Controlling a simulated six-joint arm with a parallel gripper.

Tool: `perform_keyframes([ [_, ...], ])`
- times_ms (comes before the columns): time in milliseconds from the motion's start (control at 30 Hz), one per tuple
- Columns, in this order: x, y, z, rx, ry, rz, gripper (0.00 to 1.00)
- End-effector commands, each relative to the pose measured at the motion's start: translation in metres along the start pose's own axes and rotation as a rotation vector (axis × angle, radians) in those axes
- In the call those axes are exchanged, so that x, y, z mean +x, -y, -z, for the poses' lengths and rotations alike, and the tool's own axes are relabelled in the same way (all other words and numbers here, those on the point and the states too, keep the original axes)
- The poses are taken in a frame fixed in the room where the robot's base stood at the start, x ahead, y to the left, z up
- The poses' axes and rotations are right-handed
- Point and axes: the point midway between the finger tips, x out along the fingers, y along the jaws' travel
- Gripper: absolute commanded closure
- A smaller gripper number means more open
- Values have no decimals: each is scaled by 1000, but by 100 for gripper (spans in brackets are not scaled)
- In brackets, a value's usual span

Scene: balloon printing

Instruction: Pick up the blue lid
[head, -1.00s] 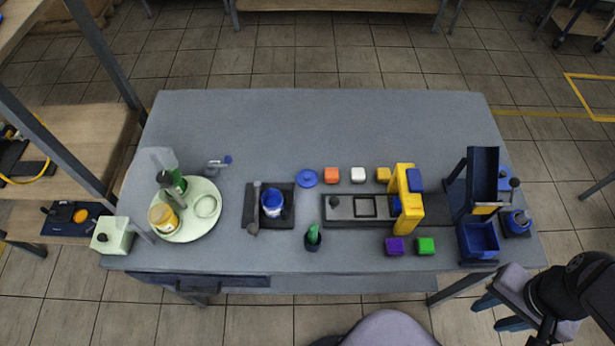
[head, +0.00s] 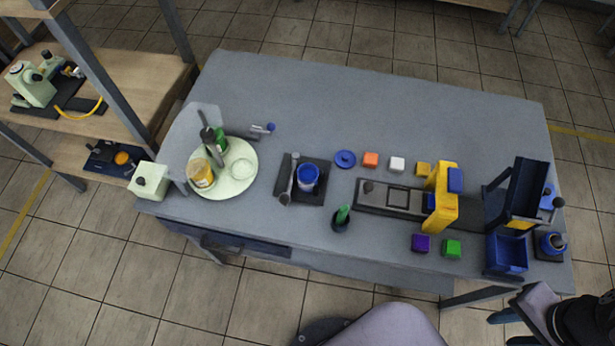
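The blue lid (head: 345,159) is a round disc with a small knob on top. My gripper (head: 506,330) is at the lower right edge, off the front of the table and far from the lid. Its two dark blue fingers are apart, with nothing seen between them. Part of my arm is cut off by the frame edge.
A yellow printer-like frame (head: 442,200) and blue bins (head: 507,253) stand at the right. The table behind the lid is clear.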

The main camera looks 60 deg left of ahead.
Motion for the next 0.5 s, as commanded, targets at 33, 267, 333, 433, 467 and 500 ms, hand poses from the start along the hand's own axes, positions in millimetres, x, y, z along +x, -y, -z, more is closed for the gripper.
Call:
perform_keyframes([
  [33,0,0,0,0,0,0,58],
  [267,0,0,0,0,0,0,43],
  [333,0,0,0,0,0,0,43],
  [433,-1,1,2,0,0,1,43],
  [467,-1,2,4,0,1,1,43],
  [500,-2,4,7,0,2,3,43],
])
